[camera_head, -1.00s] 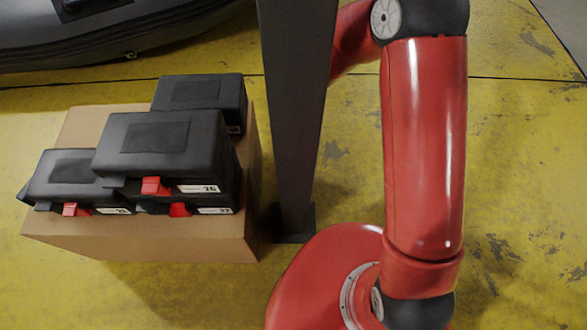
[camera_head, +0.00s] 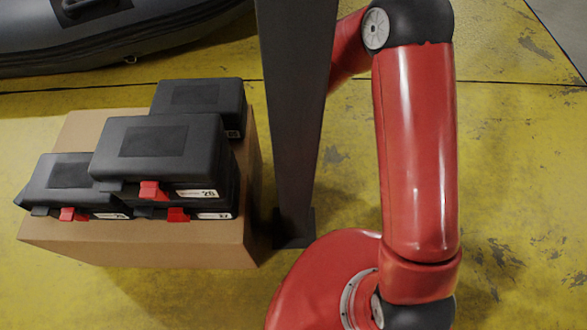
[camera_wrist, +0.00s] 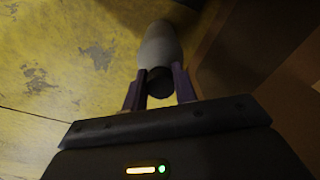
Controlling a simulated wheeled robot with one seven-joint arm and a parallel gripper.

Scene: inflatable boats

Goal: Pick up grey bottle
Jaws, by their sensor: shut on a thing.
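The grey bottle (camera_wrist: 160,45) shows in the wrist view at the top middle, pale grey with a dark end toward my gripper. My gripper (camera_wrist: 158,86) is shut on it, with one finger on each side of its dark end. The yellow floor shows beyond and to the left of the bottle. The head view shows neither the bottle nor my gripper; only my red arm is in it.
Several black cases (camera_head: 160,148) with red latches are stacked on a cardboard box (camera_head: 150,252) at the left. A dark post (camera_head: 293,130) stands between the box and my arm. A grey inflatable boat (camera_head: 120,40) lies at the top left. Worn yellow floor (camera_head: 520,200) is clear at the right.

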